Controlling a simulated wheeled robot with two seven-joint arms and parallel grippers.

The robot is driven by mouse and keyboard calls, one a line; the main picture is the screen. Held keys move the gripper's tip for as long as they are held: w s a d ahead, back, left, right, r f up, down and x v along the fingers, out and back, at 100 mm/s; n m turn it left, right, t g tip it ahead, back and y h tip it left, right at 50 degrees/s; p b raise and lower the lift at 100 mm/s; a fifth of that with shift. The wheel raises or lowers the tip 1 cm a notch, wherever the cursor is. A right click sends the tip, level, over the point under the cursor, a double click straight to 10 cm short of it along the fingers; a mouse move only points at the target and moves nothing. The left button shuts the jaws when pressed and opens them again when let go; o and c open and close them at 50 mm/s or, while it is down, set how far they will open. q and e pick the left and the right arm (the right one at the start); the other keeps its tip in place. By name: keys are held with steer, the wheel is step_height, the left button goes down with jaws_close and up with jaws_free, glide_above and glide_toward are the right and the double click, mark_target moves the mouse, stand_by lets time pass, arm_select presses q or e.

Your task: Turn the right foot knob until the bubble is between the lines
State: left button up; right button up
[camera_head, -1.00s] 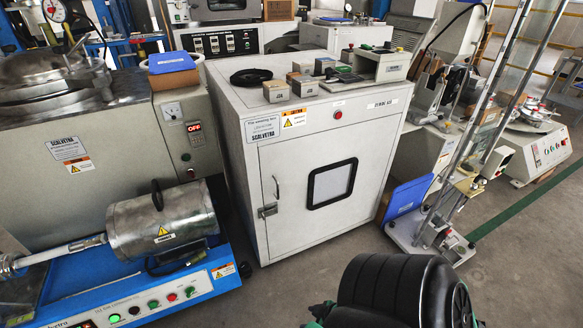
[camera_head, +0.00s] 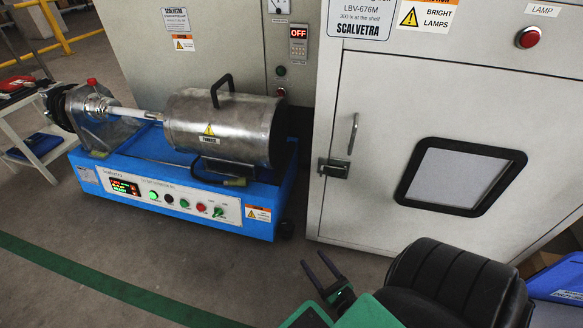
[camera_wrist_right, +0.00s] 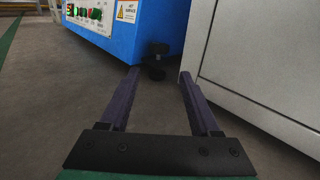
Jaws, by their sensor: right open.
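A blue-based machine (camera_head: 192,203) with a metal cylinder on top stands at the left of the head view. A black foot knob (camera_head: 286,228) sits under its right front corner. The knob (camera_wrist_right: 157,62) also shows in the right wrist view, between and beyond the two finger tips. My right gripper (camera_head: 314,257) is open and empty, low over the floor in front of the knob. Its dark fingers (camera_wrist_right: 160,73) show apart in the wrist view. The knob appears clear of the fingers. I cannot make out the bubble or its lines. My left gripper is out of view.
A large pale cabinet (camera_head: 410,105) stands right of the machine, leaving a narrow gap beside the knob. A white stand (camera_head: 30,150) is at the far left. Floor in front of the machine is clear, with a green line (camera_head: 110,283) across it.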

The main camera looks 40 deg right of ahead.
mark_target(290, 228)
steer(key=w+b, duration=0.1)
steer(key=w, duration=0.3)
steer(key=w+d+b, duration=0.1)
steer(key=w, duration=0.3)
steer(key=w+b, duration=0.2)
steer(key=w, duration=0.3)
steer(key=shift+w+d, duration=0.1)
steer(key=shift+d, duration=0.3)
steer(key=shift+w+r, duration=0.15)
steer(key=shift+w, duration=0.2)
steer(key=shift+c, duration=0.2)
